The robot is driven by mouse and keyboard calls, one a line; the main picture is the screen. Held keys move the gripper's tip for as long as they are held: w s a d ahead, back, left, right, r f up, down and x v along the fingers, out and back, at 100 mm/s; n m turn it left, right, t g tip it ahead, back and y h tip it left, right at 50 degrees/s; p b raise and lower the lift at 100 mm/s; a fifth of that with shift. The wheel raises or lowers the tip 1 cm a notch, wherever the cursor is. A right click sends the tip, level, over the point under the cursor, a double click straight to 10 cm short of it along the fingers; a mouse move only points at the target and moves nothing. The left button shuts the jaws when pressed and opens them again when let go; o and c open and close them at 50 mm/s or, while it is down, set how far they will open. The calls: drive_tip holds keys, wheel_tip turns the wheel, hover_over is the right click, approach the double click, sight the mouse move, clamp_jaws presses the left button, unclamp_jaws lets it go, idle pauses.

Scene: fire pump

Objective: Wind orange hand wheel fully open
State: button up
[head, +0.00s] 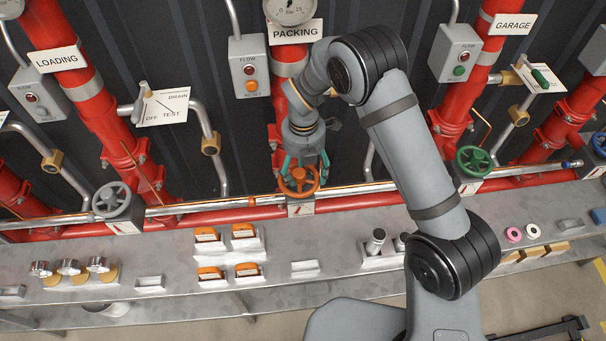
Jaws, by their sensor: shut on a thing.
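The orange hand wheel (298,182) sits on the red pipe line under the PACKING sign (295,32), at the middle of the head view. A small white plate with a red pointer (301,209) is just below it. My gripper (300,168) reaches down from above, and its teal fingers are shut on the wheel's rim. My wrist hides part of the red riser behind it. The exact finger contact is small and hard to make out.
A grey hand wheel (112,200) stands to the left and a green hand wheel (473,161) to the right. A grey shelf (330,238) below holds orange-topped blocks (244,231), metal cylinders (376,241) and rings (514,234). Flow boxes and sloping red pipes flank my arm.

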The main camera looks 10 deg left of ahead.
drive_tip(key=shift+w+m, duration=0.15)
drive_tip(key=shift+m, duration=0.65)
drive_tip(key=m+b, duration=0.2)
drive_tip(key=m, duration=0.1)
drive_tip(key=shift+f, duration=0.2)
drive_tip(key=m, duration=0.2)
drive_tip(key=m+b, duration=0.1)
drive_tip(key=m, duration=0.1)
drive_tip(key=shift+s+r+m+b, duration=0.15)
drive_tip(key=shift+s+m+b, duration=0.15)
drive_tip(key=shift+s, duration=0.05)
drive_tip(key=shift+o, duration=0.2)
drive_tip(key=m+b, duration=0.2)
drive_tip(key=m, duration=0.2)
drive_tip(key=shift+s+a, duration=0.1)
drive_tip(key=shift+a, duration=0.05)
drive_tip(key=m, duration=0.2)
drive_tip(key=m+b, duration=0.1)
drive_tip(key=m, duration=0.1)
drive_tip(key=shift+s+a+r+m, duration=0.1)
drive_tip(key=shift+s+r+m, duration=0.1)
drive_tip(key=shift+m, duration=0.1)
drive_tip(key=shift+o, duration=1)
drive_tip(key=shift+f, duration=0.1)
drive_tip(key=shift+s, duration=0.2)
drive_tip(key=c, duration=1.1)
